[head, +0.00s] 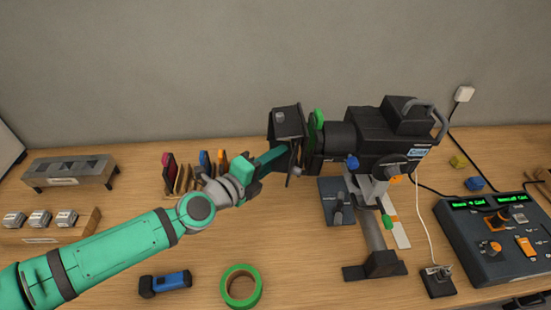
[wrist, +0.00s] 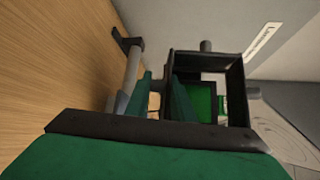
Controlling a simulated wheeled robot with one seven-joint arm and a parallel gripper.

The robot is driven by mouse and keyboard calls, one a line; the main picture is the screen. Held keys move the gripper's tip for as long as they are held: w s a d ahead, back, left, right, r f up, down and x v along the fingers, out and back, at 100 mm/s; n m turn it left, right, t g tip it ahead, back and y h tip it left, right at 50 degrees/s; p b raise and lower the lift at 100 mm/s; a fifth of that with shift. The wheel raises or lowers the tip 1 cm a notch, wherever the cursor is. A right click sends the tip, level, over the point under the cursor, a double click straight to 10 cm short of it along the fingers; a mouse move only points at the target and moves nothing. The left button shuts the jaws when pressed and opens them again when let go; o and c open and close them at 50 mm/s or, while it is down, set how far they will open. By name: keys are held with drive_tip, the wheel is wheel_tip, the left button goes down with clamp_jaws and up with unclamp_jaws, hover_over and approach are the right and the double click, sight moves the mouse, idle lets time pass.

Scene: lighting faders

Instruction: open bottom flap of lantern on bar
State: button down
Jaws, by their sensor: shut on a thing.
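The black lantern (head: 345,138) sits on a grey stand in the head view, its front facing left. Dark flaps (head: 286,122) frame its front, and a green frame (head: 317,125) sits behind them. The wrist view shows the flaps as a dark box (wrist: 240,90) with a green pane (wrist: 201,100) inside. My gripper (head: 283,153) reaches the lower front of the lantern from the left. In the wrist view its teal fingers (wrist: 166,100) are closed around a small dark part, apparently on the bottom flap (head: 293,168). The fingers and the dim light partly hide the hold.
A control desk (head: 480,240) with green displays stands at the right. A green tape roll (head: 241,286) and a blue torch (head: 166,284) lie in front. Coloured gel sheets (head: 184,175) stand behind my forearm. The stand's foot (head: 375,267) is below the lantern.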

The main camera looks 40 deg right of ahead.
drive_tip(key=shift+w+a+f+y, duration=0.1)
drive_tip(key=shift+f+y, duration=0.05)
drive_tip(key=shift+y, duration=0.15)
idle(0.4)
drive_tip(key=c, duration=1.7)
unclamp_jaws()
drive_tip(key=shift+o, duration=0.2)
drive_tip(key=shift+s, duration=0.2)
drive_tip(key=v, duration=1)
drive_tip(key=shift+a, duration=0.4)
